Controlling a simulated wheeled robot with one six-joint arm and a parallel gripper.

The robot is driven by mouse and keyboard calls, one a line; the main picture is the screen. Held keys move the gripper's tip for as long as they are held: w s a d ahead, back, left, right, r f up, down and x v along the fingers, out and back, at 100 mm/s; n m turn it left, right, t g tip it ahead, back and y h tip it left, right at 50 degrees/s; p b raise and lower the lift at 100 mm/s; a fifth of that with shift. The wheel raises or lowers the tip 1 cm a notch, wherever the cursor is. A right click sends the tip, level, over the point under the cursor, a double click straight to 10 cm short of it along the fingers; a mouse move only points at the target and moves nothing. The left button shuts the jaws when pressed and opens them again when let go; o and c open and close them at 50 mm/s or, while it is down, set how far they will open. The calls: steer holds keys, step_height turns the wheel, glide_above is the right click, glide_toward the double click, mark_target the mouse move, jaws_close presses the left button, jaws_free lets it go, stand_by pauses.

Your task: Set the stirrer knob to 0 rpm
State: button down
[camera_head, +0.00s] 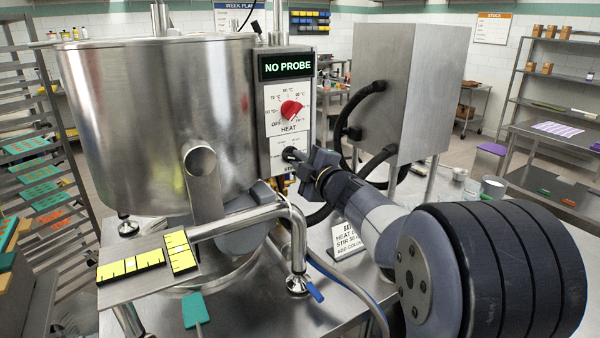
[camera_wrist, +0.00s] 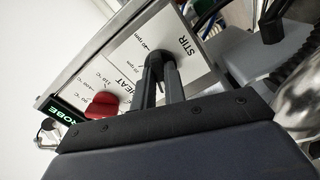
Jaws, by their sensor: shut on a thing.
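The stirrer knob (camera_wrist: 154,60) is dark and sits on the panel beside the word STIR. In the wrist view both fingers of my gripper (camera_wrist: 163,70) are closed around it. My fingers and the gripper body hide part of its dial, so its pointer cannot be read; a few rpm marks show beside it. In the head view my gripper (camera_head: 298,156) reaches the lower part of the control panel (camera_head: 273,118) from the right and covers most of the STIR label.
The red HEAT knob (camera_head: 291,110) is just above, close to my gripper. A display (camera_head: 287,66) reads NO PROBE. A large steel kettle (camera_head: 160,120) stands left, a steel box (camera_head: 405,90) with black hoses right. A pipe (camera_head: 240,220) runs in front, below the panel.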

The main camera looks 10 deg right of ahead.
steer(key=shift+n+b, duration=1.2)
steer(key=shift+n, duration=0.7)
steer(key=c, duration=1.5)
jaws_free()
steer(key=shift+o, duration=0.2)
steer(key=v, duration=1.1)
steer(key=shift+b, duration=0.35)
steer(key=shift+w+r, duration=0.1)
steer(key=shift+w, duration=0.05)
steer(key=x, duration=1)
steer(key=shift+w+a+p, duration=0.15)
steer(key=shift+w+p, duration=0.2)
steer(key=shift+s, duration=0.1)
